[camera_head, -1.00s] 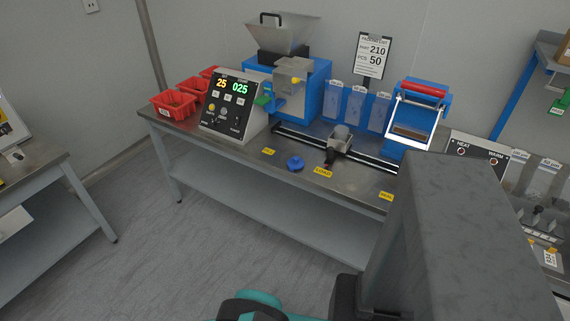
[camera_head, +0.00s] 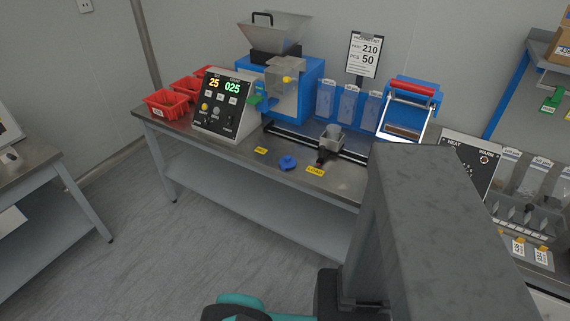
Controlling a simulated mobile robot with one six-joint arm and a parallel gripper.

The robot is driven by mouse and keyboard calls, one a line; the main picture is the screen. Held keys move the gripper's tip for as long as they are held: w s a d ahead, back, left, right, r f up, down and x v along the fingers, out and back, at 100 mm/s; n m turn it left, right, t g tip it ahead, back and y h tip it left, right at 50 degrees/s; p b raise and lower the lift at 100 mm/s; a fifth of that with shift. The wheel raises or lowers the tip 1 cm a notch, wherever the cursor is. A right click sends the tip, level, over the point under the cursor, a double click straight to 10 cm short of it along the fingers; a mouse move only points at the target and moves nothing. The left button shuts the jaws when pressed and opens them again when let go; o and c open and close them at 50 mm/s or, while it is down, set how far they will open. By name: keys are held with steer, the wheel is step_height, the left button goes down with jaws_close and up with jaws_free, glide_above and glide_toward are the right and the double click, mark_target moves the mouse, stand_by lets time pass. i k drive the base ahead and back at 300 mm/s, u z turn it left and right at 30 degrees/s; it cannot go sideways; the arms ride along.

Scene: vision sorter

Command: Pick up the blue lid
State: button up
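The blue lid (camera_head: 288,163) is a small round piece with a raised knob. It lies on the front part of the grey metal workbench (camera_head: 225,149), between two yellow labels. My gripper is not in this view. Only parts of my own body show, at the bottom and lower right, well in front of the bench and apart from the lid.
A grey cup (camera_head: 331,136) sits on a black rail behind the lid. The control box (camera_head: 225,103), red bins (camera_head: 167,104), blue hopper machine (camera_head: 283,88) and blue sealer (camera_head: 408,105) stand on the bench. Grey floor (camera_head: 190,240) in front is clear.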

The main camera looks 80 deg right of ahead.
mark_target(287, 162)
steer(key=u, duration=0.1)
steer(key=k, duration=0.85)
steer(key=z, duration=0.4)
steer(key=i, duration=0.5)
steer(key=z, duration=0.05)
